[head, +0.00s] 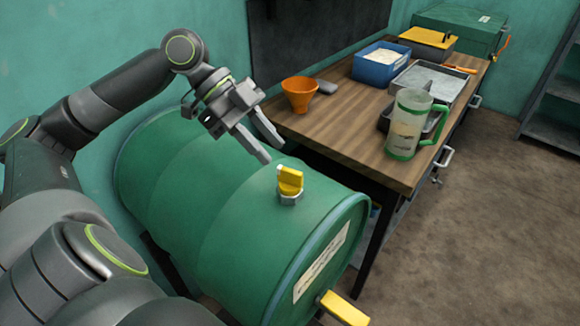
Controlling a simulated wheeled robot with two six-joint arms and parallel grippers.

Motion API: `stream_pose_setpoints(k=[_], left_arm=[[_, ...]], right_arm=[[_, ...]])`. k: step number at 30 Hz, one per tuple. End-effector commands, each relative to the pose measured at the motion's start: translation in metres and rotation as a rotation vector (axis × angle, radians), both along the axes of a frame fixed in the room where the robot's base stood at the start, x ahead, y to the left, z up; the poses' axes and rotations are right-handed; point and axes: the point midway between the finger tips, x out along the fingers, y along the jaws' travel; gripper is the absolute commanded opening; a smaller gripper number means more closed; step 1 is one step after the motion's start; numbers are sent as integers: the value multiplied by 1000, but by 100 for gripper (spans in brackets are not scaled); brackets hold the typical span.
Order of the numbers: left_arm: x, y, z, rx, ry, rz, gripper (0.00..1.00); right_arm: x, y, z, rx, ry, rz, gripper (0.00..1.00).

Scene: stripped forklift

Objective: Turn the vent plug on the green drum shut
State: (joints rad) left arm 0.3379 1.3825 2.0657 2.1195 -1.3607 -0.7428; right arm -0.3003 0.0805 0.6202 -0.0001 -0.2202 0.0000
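The green drum (200,205) lies on its side in the middle of the view, with a white label on its near end. The yellow vent plug (290,182) stands upright on a metal fitting on top of the drum, near the labelled end. A second yellow handle (343,308) sticks out low at that end. My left gripper (272,150) is above the drum, up and left of the vent plug. Its two fingers are apart with nothing between them, and it does not touch the plug. My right gripper is not in view.
A wooden workbench (352,165) stands behind the drum to the right. It holds an orange cup (299,94), a clear jug (408,125) with a green handle, a blue bin (381,66) and a grey tray (440,80). Grey shelves (555,100) stand far right. The floor at right is clear.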

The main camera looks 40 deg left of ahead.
Motion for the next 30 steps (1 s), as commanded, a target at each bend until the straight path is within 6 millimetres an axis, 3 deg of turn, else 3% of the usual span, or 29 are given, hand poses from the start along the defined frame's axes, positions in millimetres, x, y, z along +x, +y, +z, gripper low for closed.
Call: stream_pose_setpoints(k=[16, 30], left_arm=[[7, -40, -39, -4, -2, -3, 33], [8, -48, -47, 0, -1, 1, 33]], right_arm=[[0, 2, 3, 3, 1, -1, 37], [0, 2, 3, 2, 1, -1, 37]])
